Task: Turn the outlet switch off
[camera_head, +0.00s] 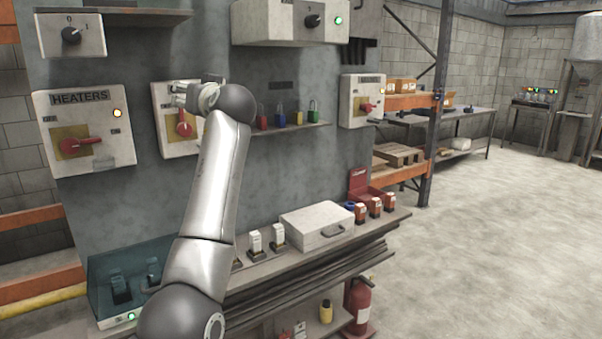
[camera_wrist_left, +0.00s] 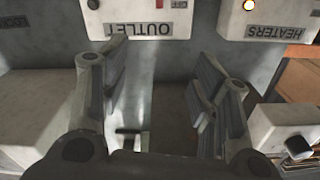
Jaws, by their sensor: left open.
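The outlet switch box (camera_head: 163,125) hangs in the middle of the panel, right of the heaters box. Its OUTLET label (camera_wrist_left: 150,30) shows upside down in the left wrist view. Its red handle (camera_head: 184,129) looks about upright, partly covered by my arm. A dark, unlit-looking round spot sits at the box corner (camera_wrist_left: 93,4) in the wrist view. My left gripper (camera_head: 182,95) is open and empty in front of the upper part of this box; the wrist view shows its spread fingers (camera_wrist_left: 160,95) with nothing between them. My right gripper is out of view.
The heaters box (camera_head: 115,150) at left has a level red handle and a lit yellow lamp. Knob boxes (camera_head: 97,42) (camera_head: 270,35) hang above. A padlock shelf (camera_head: 310,127) and another switch box (camera_head: 350,112) are at right. A cluttered bench (camera_head: 370,232) stands below.

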